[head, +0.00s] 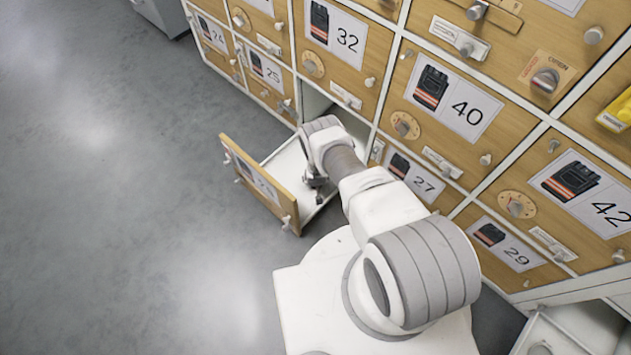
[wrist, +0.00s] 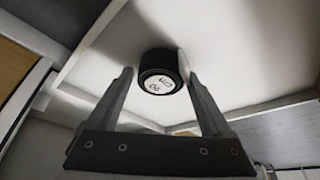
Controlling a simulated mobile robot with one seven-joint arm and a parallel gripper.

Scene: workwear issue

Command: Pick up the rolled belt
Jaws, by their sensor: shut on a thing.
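The rolled belt (wrist: 158,64) is a small black roll with a round white label on its end, seen in the wrist view. My gripper (wrist: 156,74) is shut on it, one finger on each side. The roll is against or close to the white drawer surface behind it; I cannot tell whether it touches. In the head view my gripper (head: 316,181) is down inside the pulled-out drawer (head: 284,160), and my arm hides part of the drawer. The belt cannot be made out clearly there.
The drawer's wooden front (head: 262,186) stands out from a cabinet of numbered wooden doors, including door 32 (head: 334,38) and door 40 (head: 455,95). White drawer walls surround my gripper. Grey floor (head: 120,200) on the left is clear. Another white open compartment (head: 560,335) is at lower right.

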